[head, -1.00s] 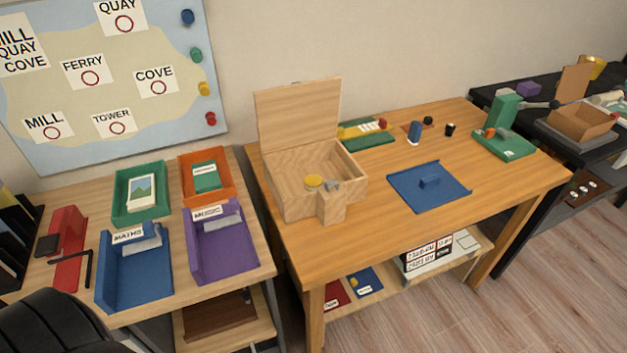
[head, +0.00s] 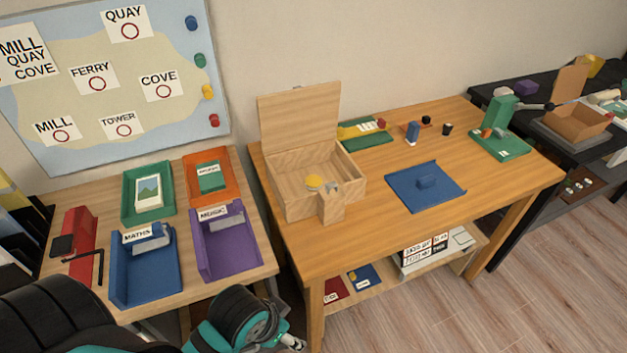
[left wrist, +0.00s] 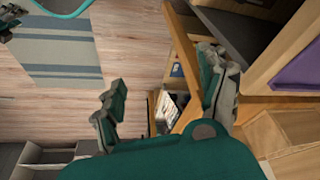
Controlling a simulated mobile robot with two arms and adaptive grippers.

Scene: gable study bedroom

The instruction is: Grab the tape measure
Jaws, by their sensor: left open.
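No tape measure can be made out for certain. My left arm comes in at the bottom of the head view, with part of the left gripper (head: 292,343) low in front of the tables, well apart from the box. In the left wrist view the left gripper (left wrist: 162,97) has its fingers wide apart with nothing between them. My right gripper is not in view.
The left table holds green (head: 130,207), orange (head: 229,163), blue (head: 118,292) and purple (head: 245,262) trays. The middle table (head: 385,240) bears a blue tray (head: 403,199) and a green stand (head: 515,148). Its lower shelf holds a white box (head: 425,256). Floor is free at right (head: 530,290).

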